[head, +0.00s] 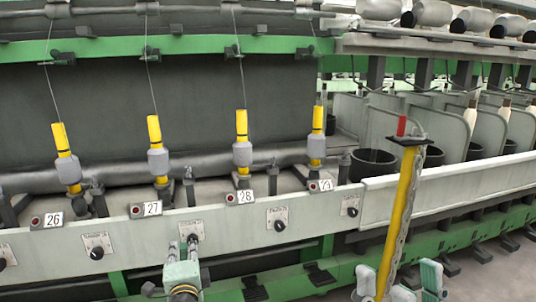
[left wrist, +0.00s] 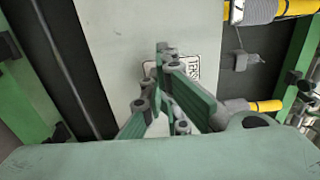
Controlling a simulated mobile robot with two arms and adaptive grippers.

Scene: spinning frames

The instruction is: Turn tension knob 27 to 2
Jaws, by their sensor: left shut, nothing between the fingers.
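The label 27 (head: 152,208) sits on the pale rail beside a red button. To its right is a small tension plate (head: 192,230), whose knob is hidden behind my left gripper (head: 190,246). My left gripper is shut and empty, pointing at this plate; I cannot tell whether it touches the knob. In the left wrist view, its closed fingers (left wrist: 163,65) cover part of the lettered plate (left wrist: 190,66), and the knob's setting cannot be read. My right gripper (head: 398,276) is low at the right with its fingers apart, near a yellow post.
Similar knobs stand to the left (head: 97,250) and right (head: 279,224) along the rail (head: 235,220). Yellow spindles (head: 154,130) stand above it. The yellow post (head: 404,200) with a red top rises at the right. Green beams (head: 270,284) run below.

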